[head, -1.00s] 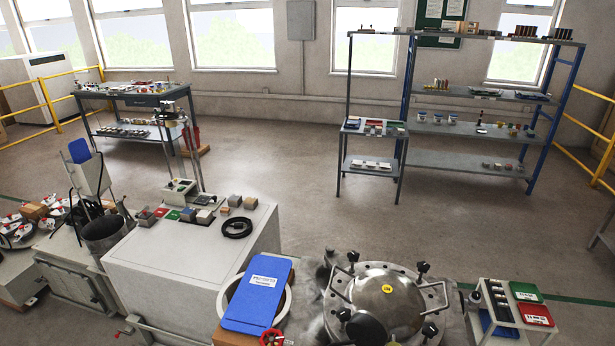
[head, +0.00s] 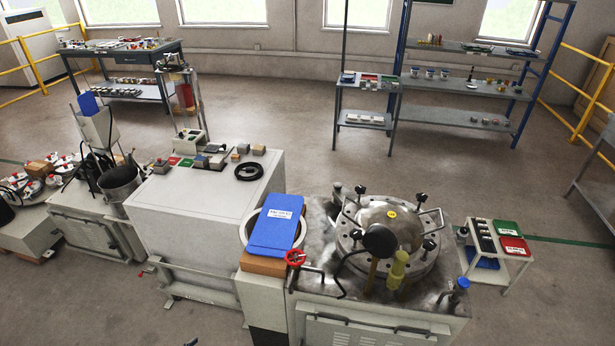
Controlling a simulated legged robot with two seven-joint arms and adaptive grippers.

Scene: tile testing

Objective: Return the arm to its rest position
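Neither of my arms can be made out clearly in the head view, and no gripper fingers show. A small dark shape (head: 190,342) pokes in at the bottom edge, too little of it to tell what it is. The round metal lid (head: 385,222) with clamps and handles sits on the machine at the right of centre. A blue board with a white label (head: 276,226) leans beside it, over a round opening. I see no gripper touching either of them.
A white cabinet (head: 205,210) with small blocks and a black cable coil (head: 249,171) stands left of centre. A small trolley (head: 500,250) with red and green bins stands right. Shelving (head: 455,118) and a bench (head: 118,52) stand behind. The floor between is clear.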

